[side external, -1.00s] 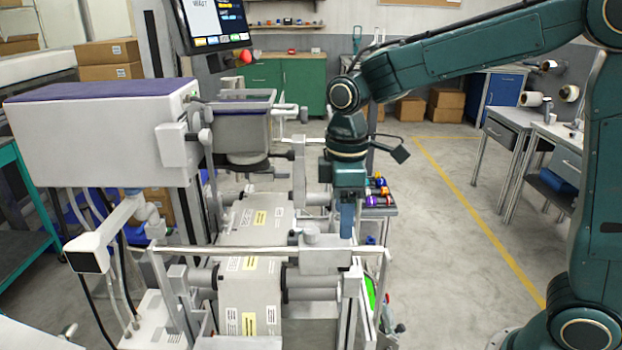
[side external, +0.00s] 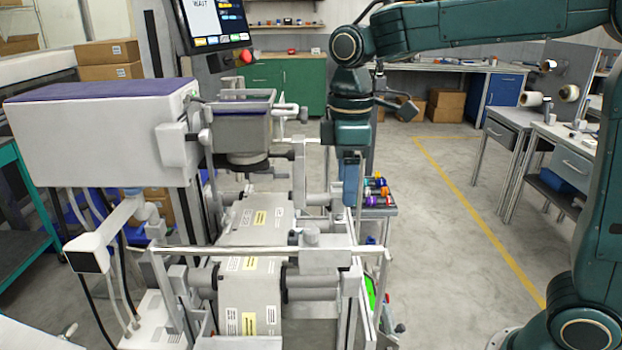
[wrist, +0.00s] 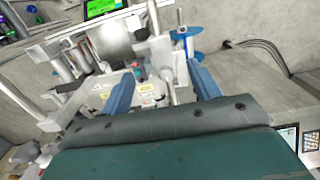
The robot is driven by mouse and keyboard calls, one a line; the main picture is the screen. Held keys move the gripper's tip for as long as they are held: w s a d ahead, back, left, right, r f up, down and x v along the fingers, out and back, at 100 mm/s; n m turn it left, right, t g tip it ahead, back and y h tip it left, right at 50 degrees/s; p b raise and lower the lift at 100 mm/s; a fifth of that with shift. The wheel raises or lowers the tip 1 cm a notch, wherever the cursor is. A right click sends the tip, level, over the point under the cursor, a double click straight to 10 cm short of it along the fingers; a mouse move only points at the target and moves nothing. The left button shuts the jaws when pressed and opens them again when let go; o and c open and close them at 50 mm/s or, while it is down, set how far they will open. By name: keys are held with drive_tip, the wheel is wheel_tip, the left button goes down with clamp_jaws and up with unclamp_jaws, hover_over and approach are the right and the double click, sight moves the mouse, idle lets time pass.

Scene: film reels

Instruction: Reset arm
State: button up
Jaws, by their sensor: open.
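My gripper (side external: 351,180) hangs pointing down at the right end of the film machine, above its front rail, in the side external view. In the wrist view, my gripper (wrist: 162,90) shows two blue fingers spread well apart with nothing held between them. The film machine (side external: 250,222), a grey and white frame with rollers and yellow labels, lies below and to the left. Its labelled middle (wrist: 150,92) shows beyond the fingers in the wrist view.
A monitor (side external: 212,22) hangs over the machine. A small rack of coloured reels (side external: 376,190) stands just right of my gripper. Grey workbenches (side external: 530,140) and a green cabinet (side external: 290,85) stand farther back. The floor (side external: 450,260) on the right is clear.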

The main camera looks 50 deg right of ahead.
drive_tip(key=s+d+m+t, duration=0.2)
drive_tip(key=s+d+m, duration=0.1)
drive_tip(key=s, duration=0.6)
drive_tip(key=s+d+f+m+t, duration=0.1)
drive_tip(key=s+d+m+t, duration=0.2)
drive_tip(key=s+m, duration=0.3)
drive_tip(key=s, duration=0.3)
drive_tip(key=shift+s+d+f+t, duration=0.15)
drive_tip(key=shift+s+d+t, duration=0.05)
drive_tip(key=shift+d+t, duration=0.1)
idle(1.0)
